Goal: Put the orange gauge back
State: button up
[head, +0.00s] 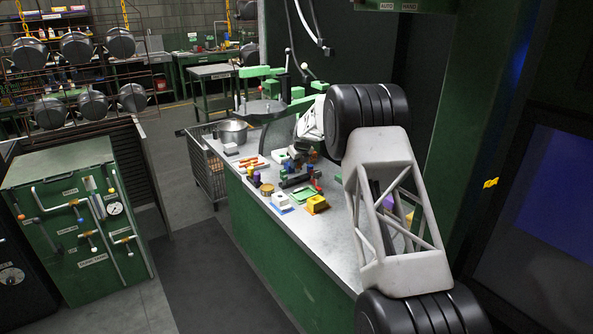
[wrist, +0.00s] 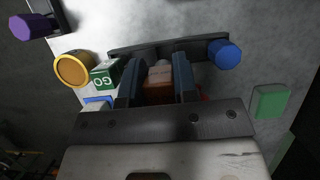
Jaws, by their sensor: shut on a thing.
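My gripper (wrist: 158,72) points down at the workbench, its two dark fingers shut on a small brownish-orange block (wrist: 158,92) with a paler, pinkish end. The fingers and palm hide much of this block; I cannot tell for certain that it is the orange gauge. A round orange-rimmed piece (wrist: 73,69) with a brown face lies left of the fingers in the wrist view. It looks like the round tan-yellow piece (head: 267,189) in the head view. There my gripper (head: 294,164) is low over the bench and small, so its contact is unclear.
A green GO block (wrist: 105,74), a blue cylinder (wrist: 224,53) and a dark bar (wrist: 150,47) crowd the fingers. A yellow block (head: 316,202) on an orange base and a white block (head: 282,198) stand nearer. A pot (head: 232,132) stands farther back.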

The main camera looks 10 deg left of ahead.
aim_at(296, 171)
jog(key=shift+w+a, duration=0.1)
jog(key=shift+w, duration=0.2)
jog(key=shift+f, duration=1.75)
jog(key=shift+f, duration=0.55)
jog(key=o, duration=0.9)
jog(key=shift+o, duration=0.2)
